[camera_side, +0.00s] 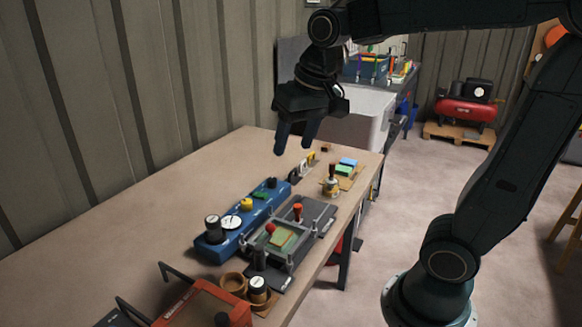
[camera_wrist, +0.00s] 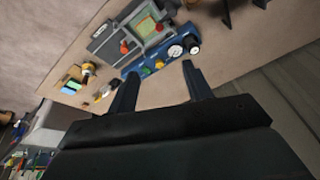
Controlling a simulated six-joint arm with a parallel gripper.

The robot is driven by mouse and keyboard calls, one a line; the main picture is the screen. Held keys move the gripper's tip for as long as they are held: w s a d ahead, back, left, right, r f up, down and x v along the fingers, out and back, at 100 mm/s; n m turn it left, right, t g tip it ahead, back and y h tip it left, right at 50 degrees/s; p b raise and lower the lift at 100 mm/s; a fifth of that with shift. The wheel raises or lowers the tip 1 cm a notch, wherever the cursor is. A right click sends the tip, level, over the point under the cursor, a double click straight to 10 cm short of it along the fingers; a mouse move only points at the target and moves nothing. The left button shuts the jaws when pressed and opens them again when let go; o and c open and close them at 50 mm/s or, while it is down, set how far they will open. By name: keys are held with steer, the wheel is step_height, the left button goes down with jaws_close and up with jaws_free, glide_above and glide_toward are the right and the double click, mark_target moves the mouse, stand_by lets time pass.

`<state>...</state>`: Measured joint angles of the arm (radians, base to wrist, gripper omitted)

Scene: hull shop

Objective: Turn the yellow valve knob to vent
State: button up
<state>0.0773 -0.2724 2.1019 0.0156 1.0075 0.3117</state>
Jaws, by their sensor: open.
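The yellow valve knob (camera_side: 246,204) sits on top of a long blue block (camera_side: 210,249) on the bench, between a white dial gauge (camera_side: 231,222) and a green part (camera_side: 260,195). In the wrist view the yellow knob (camera_wrist: 159,64) shows between my fingertips in the picture, well beyond them. My gripper (camera_side: 294,147) is open and empty, pointing down, high above the bench near its far end. It is apart from the block. The knob's pointer and any vent marking are too small to read.
A grey fixture (camera_side: 316,224) with red-topped handles stands right of the block. A dark-capped cylinder (camera_side: 212,228) and a dark knob (camera_side: 271,183) rise from the block's ends. The bench left of the block is clear.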

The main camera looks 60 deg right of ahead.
steer(key=w+d+f+m+g, duration=0.1)
steer(key=w+d+m, duration=0.1)
steer(key=w, duration=0.3)
steer(key=w+d+f+m+g, duration=0.1)
steer(key=w+d+f+m, duration=0.1)
steer(key=w, duration=0.4)
steer(key=m+g, duration=0.2)
steer(key=m, duration=0.2)
glide_above(246, 201)
step_height(246, 201, down, 8)
steer(key=f, duration=0.1)
steer(key=shift+w+r, duration=0.15)
steer(key=shift+r, duration=0.1)
steer(key=shift+f, duration=0.2)
steer(key=f, duration=1.3)
steer(key=shift+s+f, duration=0.2)
steer(key=c, duration=1)
